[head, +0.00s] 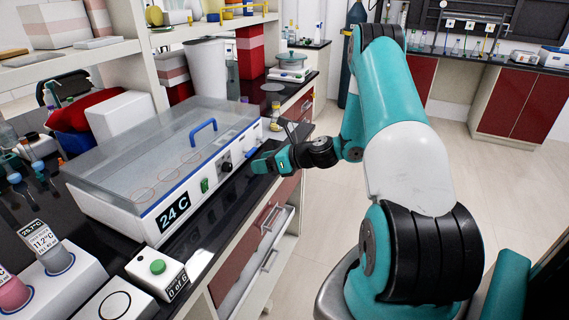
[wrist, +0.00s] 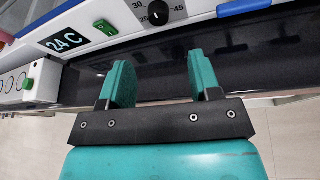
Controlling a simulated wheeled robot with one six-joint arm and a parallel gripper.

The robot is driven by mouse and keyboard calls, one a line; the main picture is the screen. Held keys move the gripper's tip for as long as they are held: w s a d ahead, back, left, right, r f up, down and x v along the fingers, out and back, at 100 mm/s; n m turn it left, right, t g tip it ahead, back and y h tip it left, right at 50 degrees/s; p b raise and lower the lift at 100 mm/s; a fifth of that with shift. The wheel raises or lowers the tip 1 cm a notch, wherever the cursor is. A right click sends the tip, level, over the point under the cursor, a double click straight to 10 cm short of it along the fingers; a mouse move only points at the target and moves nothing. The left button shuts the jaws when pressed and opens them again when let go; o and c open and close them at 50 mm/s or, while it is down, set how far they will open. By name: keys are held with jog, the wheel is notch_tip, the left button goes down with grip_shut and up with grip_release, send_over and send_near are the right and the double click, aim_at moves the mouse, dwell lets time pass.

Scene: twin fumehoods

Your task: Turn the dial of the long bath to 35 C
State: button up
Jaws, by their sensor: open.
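The long bath (head: 140,215) is a long white box with a clear lid and a blue lid handle, standing on the black bench. Its display (head: 174,213) reads 24 C; the display also shows in the wrist view (wrist: 64,41). The black dial (wrist: 158,14) is on the bath's front panel, with 25, 30 and 45 legible around it; in the head view it is small (head: 227,167). A green switch (head: 204,185) sits left of the dial. My gripper (wrist: 163,82) is open and empty, its teal fingers on either side of the dial's line, short of the panel and not touching the dial.
A white box with a green button (head: 158,267) and a label reading "0 of 6" stands near the bath's left end. An open drawer (head: 270,248) juts out below the bench edge. Shelves (head: 75,55) rise behind the bath. The floor at right is clear.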

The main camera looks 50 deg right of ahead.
jog(key=v, duration=0.7)
jog(key=shift+b, duration=0.45)
jog(key=shift+s+d, duration=0.1)
jog(key=s+a+r+n+g+y, duration=0.1)
jog(key=a+r+n+g, duration=0.3)
jog(key=a+n, duration=0.6)
jog(key=s+a+r+n+g+y, duration=0.15)
jog(key=a+r+n+g, duration=0.3)
jog(key=a+n, duration=0.6)
jog(key=s+a+r+n+g+h, duration=0.2)
jog(key=s+a+r+n, duration=0.1)
jog(key=s+a+n, duration=0.4)
jog(key=s+a+r+n+g+h, duration=0.1)
jog(key=s+a+r+n, duration=0.3)
jog(key=s+n, duration=0.8)
jog(key=a+h, duration=0.1)
jog(key=a, duration=0.1)
jog(key=shift+a+g, duration=0.35)
jog(key=shift+a, duration=0.05)
jog(key=shift+n+h, duration=0.25)
